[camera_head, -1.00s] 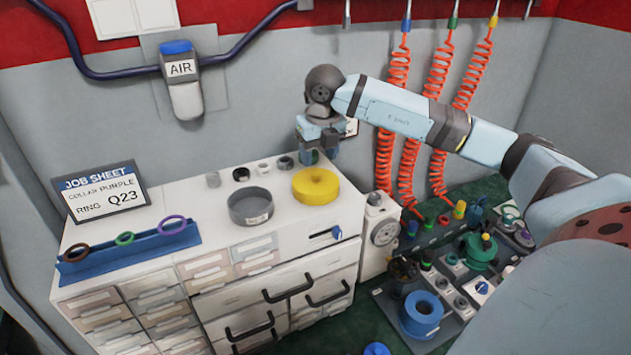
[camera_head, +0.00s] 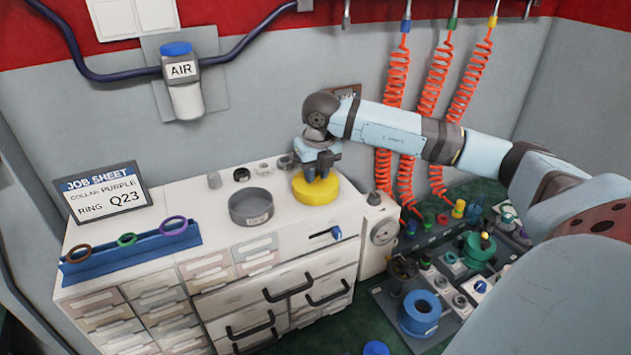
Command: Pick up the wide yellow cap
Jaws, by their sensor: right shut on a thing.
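The wide yellow cap (camera_head: 316,191) sits on the white cabinet top, near its right end. My right gripper (camera_head: 317,174) is over the cap, pointing down, with its fingers at the cap's upper part. It is shut on the cap and hides part of the cap's top and back. The cap looks level and at the height of the cabinet top; I cannot tell whether there is a gap under it. My left gripper does not show.
A grey ring-shaped cup (camera_head: 251,206) stands just left of the cap. Small grey and black parts (camera_head: 241,175) stand behind it. A blue rack (camera_head: 130,248) with several rings lies at the left, before the job sheet (camera_head: 104,192). Orange coiled hoses (camera_head: 433,100) hang at the right.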

